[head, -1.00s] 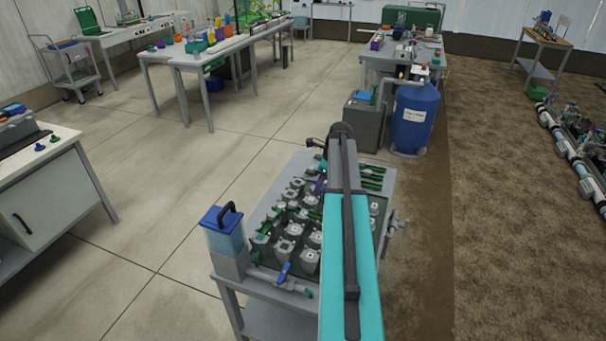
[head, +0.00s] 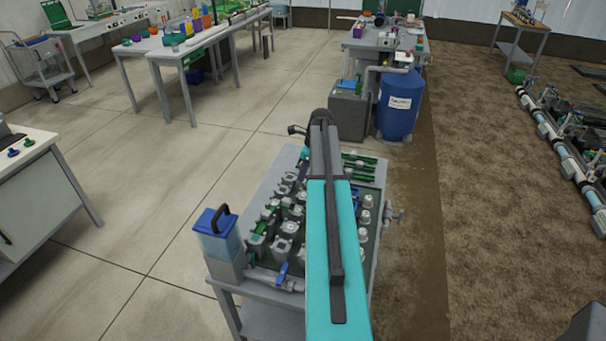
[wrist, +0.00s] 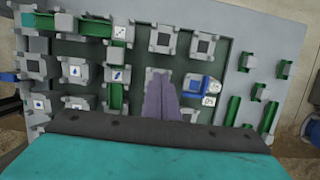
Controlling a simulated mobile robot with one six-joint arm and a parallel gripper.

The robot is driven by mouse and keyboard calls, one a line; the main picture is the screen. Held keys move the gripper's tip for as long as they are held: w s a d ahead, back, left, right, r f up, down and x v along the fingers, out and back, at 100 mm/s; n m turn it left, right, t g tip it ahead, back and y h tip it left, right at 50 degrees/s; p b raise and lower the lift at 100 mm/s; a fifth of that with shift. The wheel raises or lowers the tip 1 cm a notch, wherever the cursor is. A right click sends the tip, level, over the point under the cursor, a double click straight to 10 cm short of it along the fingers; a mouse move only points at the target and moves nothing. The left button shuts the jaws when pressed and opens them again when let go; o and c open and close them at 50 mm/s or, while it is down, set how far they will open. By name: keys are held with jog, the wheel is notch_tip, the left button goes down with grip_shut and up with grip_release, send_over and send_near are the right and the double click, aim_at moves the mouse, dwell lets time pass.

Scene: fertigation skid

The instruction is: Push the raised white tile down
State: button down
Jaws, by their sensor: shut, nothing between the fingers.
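The fertigation board shows from above in the wrist view, with grey square blocks on a dark green panel. Several blocks carry small white tiles with dark or blue marks, such as one white tile (wrist: 120,33) at the top and another (wrist: 75,71) at the left. Two small white tiles (wrist: 211,93) sit beside a blue bracket (wrist: 195,85) right of my gripper. I cannot tell which tile is raised. My gripper (wrist: 160,72) has purple fingers, closed together and empty, over the middle of the board.
The board lies on a grey table (head: 262,185). A clear container with a blue lid (head: 220,240) stands at its near left corner, next to a blue-handled valve (head: 283,271). A blue barrel (head: 400,105) stands behind the table. Open concrete floor lies to the left.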

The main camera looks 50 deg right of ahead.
jog(key=shift+f, duration=0.1)
jog(key=b, duration=0.3)
send_over(301, 195)
jog(key=f, duration=0.4)
jog(key=shift+s+d+f, duration=0.1)
jog(key=shift+s+d, duration=0.15)
jog(key=shift+f+b, duration=0.4)
jog(key=shift+f, duration=0.95)
jog(key=shift+f, duration=0.25)
dwell(0.6)
jog(key=shift+r, duration=0.1)
notch_tip(301, 195, up, 8)
jog(key=p, duration=0.4)
jog(key=shift+p, duration=0.4)
dwell(0.6)
jog(key=shift+s, duration=0.15)
dwell(0.5)
